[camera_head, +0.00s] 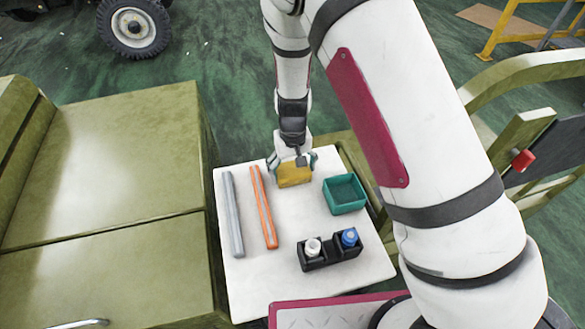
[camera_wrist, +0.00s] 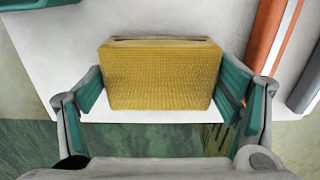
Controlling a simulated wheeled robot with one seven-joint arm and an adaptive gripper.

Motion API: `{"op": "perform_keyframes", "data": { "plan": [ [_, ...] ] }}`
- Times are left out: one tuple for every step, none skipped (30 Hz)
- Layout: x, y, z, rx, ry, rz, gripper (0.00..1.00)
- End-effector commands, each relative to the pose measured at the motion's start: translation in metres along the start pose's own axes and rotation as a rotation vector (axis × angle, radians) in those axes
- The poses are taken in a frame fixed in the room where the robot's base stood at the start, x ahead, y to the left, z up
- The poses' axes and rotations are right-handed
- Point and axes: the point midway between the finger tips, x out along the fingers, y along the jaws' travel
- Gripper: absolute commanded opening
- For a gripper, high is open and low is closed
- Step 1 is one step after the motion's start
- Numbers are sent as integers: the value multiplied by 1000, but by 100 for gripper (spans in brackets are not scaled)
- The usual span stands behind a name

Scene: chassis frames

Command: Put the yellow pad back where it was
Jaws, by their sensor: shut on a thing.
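The yellow pad (camera_head: 294,175) is a small block at the far edge of the white table (camera_head: 285,274). My gripper (camera_head: 292,163) reaches down to it from behind and is shut on it. In the wrist view the pad (camera_wrist: 162,75) fills the middle, with the teal fingers of my gripper (camera_wrist: 162,97) at its left and right sides. The white tabletop (camera_wrist: 70,50) shows around the pad. I cannot tell whether the pad's underside touches the table.
A teal open box (camera_head: 345,208) stands right of the pad. An orange bar (camera_head: 263,208) and a grey bar (camera_head: 232,214) lie to the left. A black holder (camera_head: 318,262) with a white-topped and a blue-topped bottle stands nearer. The table's near left is clear.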

Motion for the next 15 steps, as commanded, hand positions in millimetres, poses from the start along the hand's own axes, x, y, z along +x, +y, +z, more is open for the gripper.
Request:
{"op": "perform_keyframes", "data": {
  "plan": [
    [-1, 0, 0, 0, 1, 0, 60],
    [-1, 0, 0, 0, 0, 0, 60],
    [-1, 0, 0, 0, 0, 0, 60],
    [0, 0, 0, 0, 0, 0, 60],
    [0, 0, 0, 0, 0, 0, 60],
    [1, 0, 0, 0, 0, 0, 60],
    [1, 0, 0, 0, 0, 0, 87],
    [1, 0, 0, 0, 0, 0, 94],
    [1, 0, 0, 0, 0, 0, 100],
    [1, 0, 0, 0, 0, 0, 100],
    [1, 0, 0, 0, 0, 0, 100],
    [1, 0, 0, 0, 0, 0, 100],
    [1, 0, 0, 0, 0, 0, 100],
    [1, 0, 0, 0, 0, 0, 100],
    [1, 0, 0, 0, 0, 0, 100]
  ]
}}
